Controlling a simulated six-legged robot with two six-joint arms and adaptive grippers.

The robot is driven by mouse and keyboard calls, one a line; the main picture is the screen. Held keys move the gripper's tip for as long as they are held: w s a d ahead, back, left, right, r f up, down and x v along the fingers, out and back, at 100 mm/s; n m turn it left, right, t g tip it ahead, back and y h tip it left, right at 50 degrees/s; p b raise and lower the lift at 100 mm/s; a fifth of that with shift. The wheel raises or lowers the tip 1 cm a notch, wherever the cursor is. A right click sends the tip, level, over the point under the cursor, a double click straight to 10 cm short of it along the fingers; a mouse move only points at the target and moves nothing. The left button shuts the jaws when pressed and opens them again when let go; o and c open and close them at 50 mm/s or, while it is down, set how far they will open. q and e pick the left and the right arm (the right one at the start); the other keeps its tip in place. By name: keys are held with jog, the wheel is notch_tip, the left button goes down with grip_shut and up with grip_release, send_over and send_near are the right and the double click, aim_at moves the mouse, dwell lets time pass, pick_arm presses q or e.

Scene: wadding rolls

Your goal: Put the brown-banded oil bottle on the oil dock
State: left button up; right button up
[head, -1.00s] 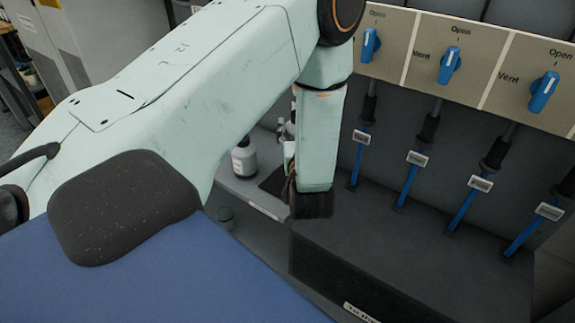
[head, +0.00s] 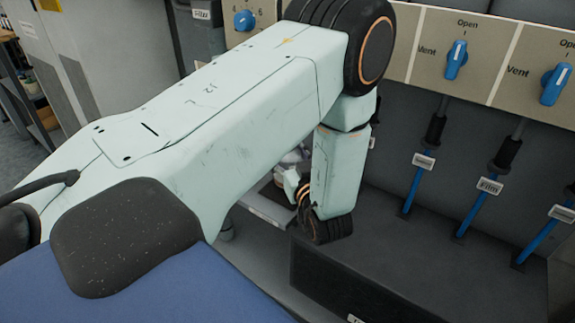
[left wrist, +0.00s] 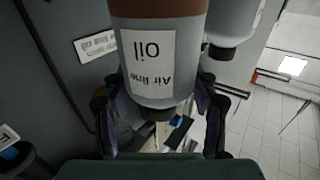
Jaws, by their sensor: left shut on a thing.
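The brown-banded oil bottle (left wrist: 155,60) fills the upper middle of the left wrist view, with a brown band above an upside-down "Air line oil" label. My left gripper (left wrist: 160,115) has a dark finger on each side of the bottle and is shut on it. In the head view my left arm hides most of this gripper and the bottle; only a small pale part shows beside the wrist. I cannot clearly make out the oil dock; a small sign, apparently upside down (left wrist: 97,46), is on the grey surface at the left. My right gripper is not in view.
A second bottle (left wrist: 235,30) hangs or stands close on the right in the left wrist view. In the head view a dark box (head: 400,265) stands below a panel with blue valve knobs (head: 456,60) and blue tubes (head: 480,208). A blue surface (head: 150,285) lies in front.

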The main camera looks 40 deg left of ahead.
pick_arm(q)
jog(key=shift+f, duration=0.95)
jog(key=shift+w+f+b, duration=0.15)
jog(key=shift+f+b, duration=0.15)
jog(key=o, duration=1.4)
jog(key=shift+c, duration=0.2)
